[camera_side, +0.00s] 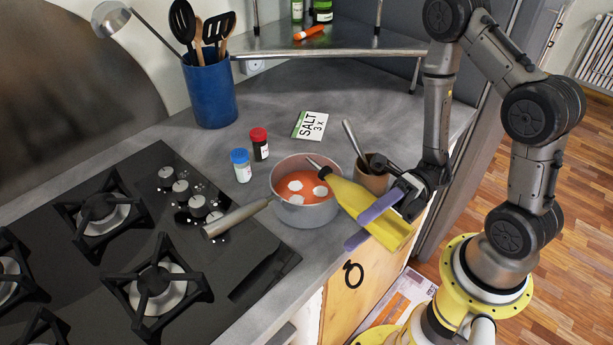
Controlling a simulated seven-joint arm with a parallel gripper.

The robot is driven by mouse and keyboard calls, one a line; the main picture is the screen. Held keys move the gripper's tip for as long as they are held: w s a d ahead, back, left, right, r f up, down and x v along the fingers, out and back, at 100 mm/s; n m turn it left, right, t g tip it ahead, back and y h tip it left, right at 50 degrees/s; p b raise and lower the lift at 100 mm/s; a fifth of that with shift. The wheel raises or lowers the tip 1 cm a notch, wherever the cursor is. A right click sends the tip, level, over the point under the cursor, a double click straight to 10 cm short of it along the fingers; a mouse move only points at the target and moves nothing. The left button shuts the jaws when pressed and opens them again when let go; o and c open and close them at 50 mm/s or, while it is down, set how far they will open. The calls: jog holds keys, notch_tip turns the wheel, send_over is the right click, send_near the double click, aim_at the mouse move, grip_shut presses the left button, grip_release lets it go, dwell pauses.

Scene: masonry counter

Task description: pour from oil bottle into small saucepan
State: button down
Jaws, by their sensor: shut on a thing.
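The oil bottle (356,199) is yellow with a thin spout. My gripper (372,222) is shut on its lower body, one purple finger on each side. The bottle is tilted, its base at the lower right and its spout at the upper left. The spout tip is over the small saucepan (305,216), near its far right rim; I cannot tell how high above. The saucepan is grey, with its handle pointing left, and stands on the counter. It holds an orange-red liquid with several white round pieces. No stream of oil can be made out.
A brown cup (372,180) with a metal utensil stands close behind the bottle. A red-capped shaker (260,146) and a blue-capped shaker (241,167) stand left of the saucepan, with a salt card (311,125) behind. The gas hob (130,235) fills the left; a blue utensil pot (209,95) stands behind it.

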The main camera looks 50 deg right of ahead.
jog(key=shift+r+m, duration=0.2)
jog(key=shift+m, duration=0.2)
dwell(1.4)
